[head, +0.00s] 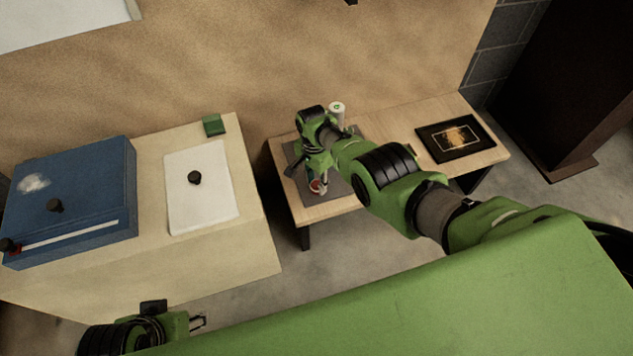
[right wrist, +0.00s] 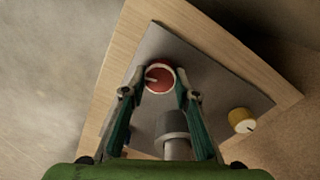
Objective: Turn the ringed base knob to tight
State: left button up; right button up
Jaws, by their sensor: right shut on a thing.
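A red round knob with a white ring and a white pointer line (right wrist: 159,78) sits on a grey plate (right wrist: 213,82). The pointer line points left in the right wrist view. My right gripper (right wrist: 159,88) is shut on this knob, one finger on each side. In the head view the red knob (head: 316,186) shows just below my right gripper, whose fingers partly cover it. A yellow knob (right wrist: 241,120) is on the plate too. A grey cylinder (right wrist: 172,124) shows between the fingers. My left gripper (head: 201,321) is open and empty at the lower left.
The plate lies on a low wooden table (head: 379,128). A dark framed panel (head: 456,140) lies at its right, and a white cylinder with a green mark (head: 337,110) is at the back. A counter at left holds a blue box (head: 85,190), white board (head: 218,205) and green block (head: 214,124).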

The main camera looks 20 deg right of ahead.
aim_at(315, 183)
dwell(0.5)
jog(key=o, duration=1.1)
jog(key=shift+r, duration=0.15)
jog(key=r, duration=1.1)
jog(key=shift+w+a+r, duration=0.15)
jog(key=shift+w+r, duration=0.15)
jog(key=shift+r, duration=0.1)
